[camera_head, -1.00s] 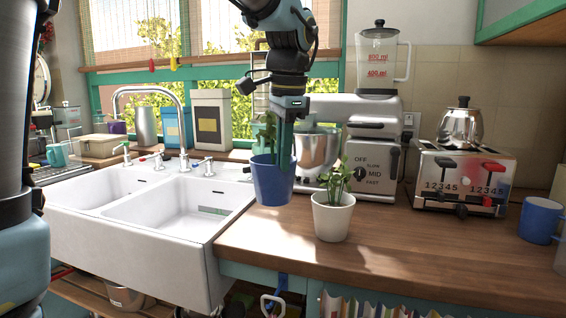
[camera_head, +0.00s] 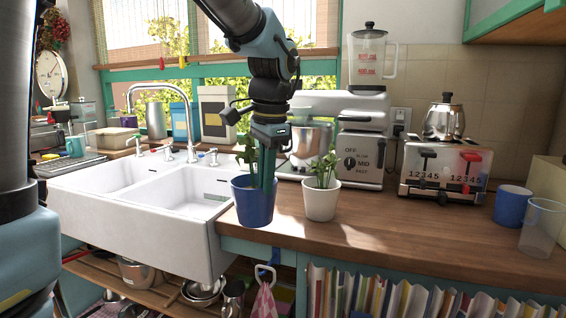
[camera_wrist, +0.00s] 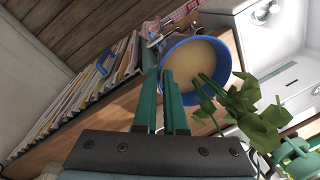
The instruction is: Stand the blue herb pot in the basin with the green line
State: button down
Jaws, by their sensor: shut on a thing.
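The blue herb pot (camera_head: 254,207) is upright, with a green plant, at the counter's front left corner beside the sink. My gripper (camera_head: 263,185) points down and is shut on its rim; the wrist view shows the fingers (camera_wrist: 165,85) at the blue rim, with soil inside the pot (camera_wrist: 230,68). I cannot tell whether its base touches the counter. The white double sink (camera_head: 190,245) is to its left. A greenish line (camera_head: 216,197) shows on the inner wall of the right basin (camera_head: 185,200). The left basin (camera_head: 118,179) shows no green line.
A white pot with a plant (camera_head: 321,203) stands close to the right of the blue pot. The tap (camera_head: 187,110) rises behind the basins. A mixer (camera_head: 360,150), toaster (camera_head: 440,170) and blue mug (camera_head: 510,206) stand further right. Both basins look empty.

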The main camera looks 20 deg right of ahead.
jog(key=w+a+f+n, duration=0.3)
jog(key=a+f+n, duration=0.2)
jog(key=a+f, duration=0.7)
jog(key=w+a+f+n+g+y, duration=0.1)
jog(key=w+a+f+n, duration=0.2)
jog(key=a+f, duration=0.8)
jog(key=w+a+f+n, duration=0.3)
jog(key=a+f+n, duration=0.5)
jog(key=a+f, duration=0.4)
notch_tip(320, 180, down, 3)
jog(key=shift+w+a+r+g, duration=0.2)
jog(key=shift+w+a+g, duration=0.1)
jog(key=shift+w+a, duration=0.05)
